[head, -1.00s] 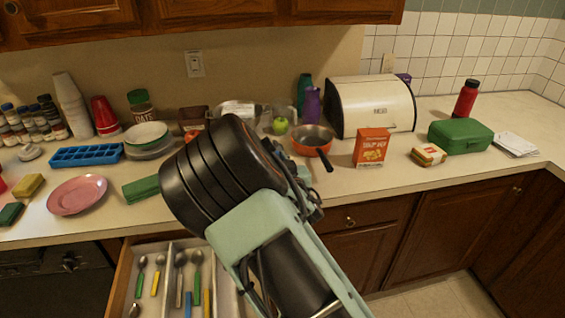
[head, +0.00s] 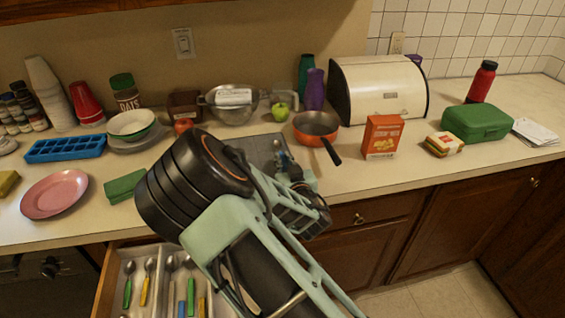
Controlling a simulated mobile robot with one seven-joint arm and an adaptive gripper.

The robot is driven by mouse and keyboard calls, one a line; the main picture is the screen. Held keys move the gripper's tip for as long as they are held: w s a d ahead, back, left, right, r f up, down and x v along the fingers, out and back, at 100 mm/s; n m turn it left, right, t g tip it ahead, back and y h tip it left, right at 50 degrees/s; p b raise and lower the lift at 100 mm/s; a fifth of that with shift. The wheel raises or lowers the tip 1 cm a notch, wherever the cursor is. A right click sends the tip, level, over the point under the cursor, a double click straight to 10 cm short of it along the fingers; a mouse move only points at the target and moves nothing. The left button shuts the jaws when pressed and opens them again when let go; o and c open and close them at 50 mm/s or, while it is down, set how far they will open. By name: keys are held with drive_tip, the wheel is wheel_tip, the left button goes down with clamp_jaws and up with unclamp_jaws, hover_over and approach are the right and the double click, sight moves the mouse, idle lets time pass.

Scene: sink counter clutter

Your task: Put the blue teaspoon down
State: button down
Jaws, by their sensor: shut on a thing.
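My gripper (head: 287,165) is over the counter's front part, beside a dark grey mat. It is shut on the blue teaspoon, but my own arm and gripper hide most of the grip. Only a small bluish bit shows by the fingertips, and I cannot tell whether it touches the surface. The dark grey mat (head: 262,148) lies flat on the counter behind my gripper, partly covered by my arm. The open drawer (head: 107,285) below holds several spoons with green, yellow and blue handles in its compartments.
An orange pan (head: 316,124) with a dark handle, a soup box (head: 382,136) and a sandwich (head: 444,145) stand to the right. A metal colander (head: 233,105) and a green apple (head: 281,112) are behind the mat. A green sponge-like block (head: 124,186) and pink plate (head: 54,194) lie left.

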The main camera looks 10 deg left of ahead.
drive_tip(key=shift+a+f, duration=0.1)
drive_tip(key=shift+f, duration=0.55)
drive_tip(key=shift+r, duration=0.1)
drive_tip(key=c, duration=2)
unclamp_jaws()
drive_tip(key=shift+s, duration=0.1)
drive_tip(key=shift+f, duration=0.25)
